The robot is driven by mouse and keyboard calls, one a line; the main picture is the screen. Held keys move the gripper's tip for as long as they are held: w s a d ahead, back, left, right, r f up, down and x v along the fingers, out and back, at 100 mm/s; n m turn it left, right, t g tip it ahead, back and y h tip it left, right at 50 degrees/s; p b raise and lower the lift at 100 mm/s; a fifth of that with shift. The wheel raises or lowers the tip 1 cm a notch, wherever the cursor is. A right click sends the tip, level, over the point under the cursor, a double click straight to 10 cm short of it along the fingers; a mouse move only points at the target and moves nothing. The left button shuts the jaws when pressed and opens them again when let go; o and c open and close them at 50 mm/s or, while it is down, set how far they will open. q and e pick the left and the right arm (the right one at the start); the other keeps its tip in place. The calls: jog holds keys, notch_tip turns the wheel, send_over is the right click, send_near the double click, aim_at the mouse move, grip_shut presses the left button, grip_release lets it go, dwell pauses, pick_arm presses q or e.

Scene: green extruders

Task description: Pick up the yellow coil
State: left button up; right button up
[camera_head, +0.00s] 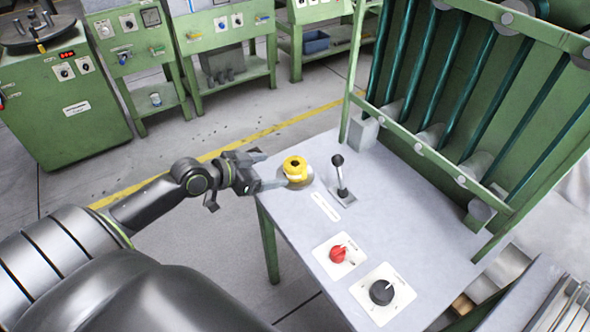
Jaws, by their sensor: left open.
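My left gripper (272,170) comes in from the left, just beside the coil. Its fingers are apart and point toward the coil, one on the far side and one on the near side. I cannot tell whether a finger touches the coil. My right gripper is not in view.
On the table (385,215) stand a black-knobbed lever (341,178), a red knob (338,253) and a black dial (382,292). A green frame with dark tubes (470,90) rises behind. Green machines (62,105) line the back; open floor lies left.

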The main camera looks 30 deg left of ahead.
aim_at(290, 167)
pick_arm(q)
jog(key=shift+p+x, duration=0.3)
jog(key=shift+x, duration=4.2)
jog(key=shift+s+d, duration=0.1)
jog(key=shift+c, duration=0.3)
jog(key=c, duration=1)
jog(key=shift+r, duration=0.1)
jog(key=shift+c, duration=0.3)
